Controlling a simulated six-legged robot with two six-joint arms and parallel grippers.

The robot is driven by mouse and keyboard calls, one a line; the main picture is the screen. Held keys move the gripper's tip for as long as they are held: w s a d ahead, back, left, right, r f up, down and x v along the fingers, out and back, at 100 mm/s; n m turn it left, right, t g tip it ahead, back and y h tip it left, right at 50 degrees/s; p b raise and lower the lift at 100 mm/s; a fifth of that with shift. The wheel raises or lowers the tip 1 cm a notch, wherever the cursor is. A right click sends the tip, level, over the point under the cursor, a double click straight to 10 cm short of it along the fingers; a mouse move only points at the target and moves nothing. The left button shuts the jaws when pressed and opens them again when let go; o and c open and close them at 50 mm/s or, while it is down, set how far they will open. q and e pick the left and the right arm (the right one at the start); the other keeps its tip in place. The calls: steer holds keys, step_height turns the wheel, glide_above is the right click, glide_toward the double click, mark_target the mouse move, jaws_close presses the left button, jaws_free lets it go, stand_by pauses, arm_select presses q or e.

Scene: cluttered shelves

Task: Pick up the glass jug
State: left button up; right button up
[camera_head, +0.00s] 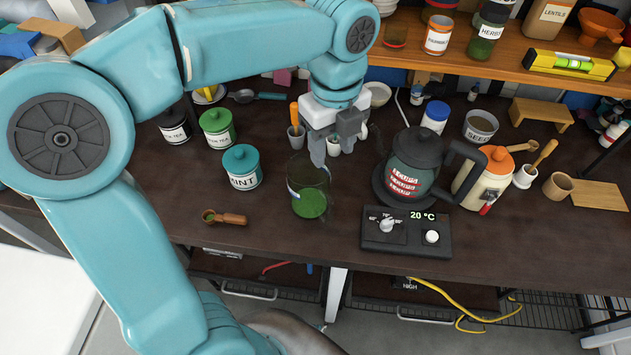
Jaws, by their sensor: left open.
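A clear glass jug (309,204) with green contents at the bottom stands upright on the dark worktop (270,232), near the middle of the view. My left gripper (333,150) hangs down from the upper middle. Its two grey fingers are apart and I see nothing held between them. The nearer finger's tip overlaps the jug's rim in the picture; I cannot tell if they touch. The far side of the jug is hard to make out. My right gripper is not in view.
A mint jar (241,168) stands left of the jug, and a wooden scoop (224,217) lies in front of it. A dark kettle (410,172) and a scale-like control unit (405,236) are close on the right.

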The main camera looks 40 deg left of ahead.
mark_target(326, 194)
arm_select(q)
steer(key=f, duration=0.9)
steer(key=shift+s+b, duration=0.35)
steer(key=shift+s+d+f, duration=0.15)
steer(key=shift+s+f, duration=0.15)
steer(key=shift+f, duration=0.15)
step_height(326, 194, down, 5)
steer(key=shift+r, duration=0.1)
steer(key=shift+s, duration=0.1)
jaws_close()
